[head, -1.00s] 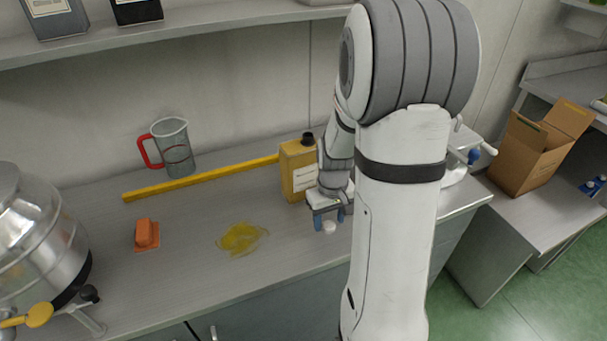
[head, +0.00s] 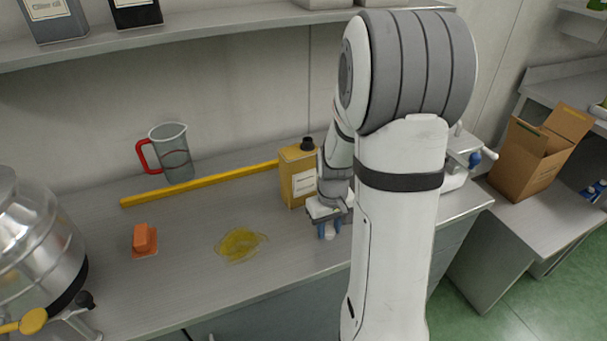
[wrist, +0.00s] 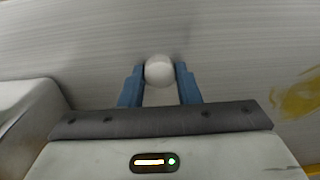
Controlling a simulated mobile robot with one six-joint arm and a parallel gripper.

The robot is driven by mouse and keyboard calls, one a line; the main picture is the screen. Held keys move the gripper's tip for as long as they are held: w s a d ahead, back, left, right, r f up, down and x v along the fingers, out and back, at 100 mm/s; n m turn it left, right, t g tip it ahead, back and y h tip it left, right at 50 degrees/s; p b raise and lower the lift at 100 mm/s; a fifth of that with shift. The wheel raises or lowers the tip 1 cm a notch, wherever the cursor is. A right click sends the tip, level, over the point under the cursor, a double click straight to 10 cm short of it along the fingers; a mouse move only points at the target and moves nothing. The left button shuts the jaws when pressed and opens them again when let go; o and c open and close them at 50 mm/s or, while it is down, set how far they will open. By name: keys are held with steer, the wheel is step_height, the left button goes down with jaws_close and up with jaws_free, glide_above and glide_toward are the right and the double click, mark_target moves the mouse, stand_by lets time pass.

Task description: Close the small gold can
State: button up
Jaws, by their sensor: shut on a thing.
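The small gold can (head: 298,178) stands upright on the bench in the head view, with a pale label and a short dark neck on top. I cannot tell whether the neck is open. My gripper (head: 328,232) is low over the bench, just in front and to the right of the can. Its blue fingers are shut on a small white round piece, which looks like a cap (wrist: 159,69), seen between the fingertips in the wrist view. The cap is at or very near the bench top. My arm hides the area right of the can.
A yellow oil puddle (head: 241,244) and an orange block (head: 145,239) lie left of my gripper. A yellow bar (head: 200,183) runs behind them, with a jug (head: 175,154) at the wall. A steel vessel (head: 30,245) stands far left, an open cardboard box (head: 535,160) right.

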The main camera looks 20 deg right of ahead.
steer(key=shift+r+p, duration=2.2)
steer(key=shift+r, duration=0.8)
step_height(320, 180, up, 6)
steer(key=p, duration=0.4)
